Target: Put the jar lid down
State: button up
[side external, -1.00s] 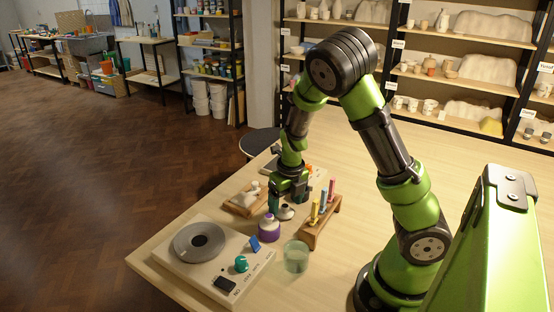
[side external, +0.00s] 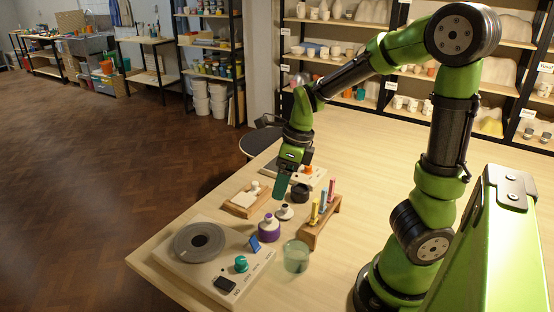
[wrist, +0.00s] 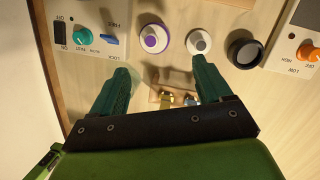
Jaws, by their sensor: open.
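The jar lid appears to be the pale round piece with a dark grey knob (side external: 284,211); it sits on the table, knob up, and also shows in the wrist view (wrist: 198,43). My gripper (side external: 281,188) is above and apart from it, with nothing between its teal fingers. In the wrist view my gripper (wrist: 160,66) has its fingers spread wide, and the lid lies just beyond the right fingertip. A dark round pot (side external: 299,192) stands right behind the lid; its dark opening shows in the wrist view (wrist: 243,50).
A wooden rack (side external: 312,236) with coloured tools is to the right, a clear glass (side external: 296,257) in front. A wheel device (side external: 220,284), a wooden board (side external: 238,207) and an orange-knobbed device (side external: 315,178) surround them.

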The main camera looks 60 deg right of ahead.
jog(key=s+a+r+n+t, duration=0.2)
jog(key=a+r+n, duration=0.3)
jog(key=n, duration=0.9)
jog(key=s+a+r+n+t, duration=0.3)
jog(key=s+a+r+n, duration=0.2)
jog(key=n, duration=0.9)
jog(key=shift+s+r, duration=0.2)
jog(key=shift+r, duration=0.15)
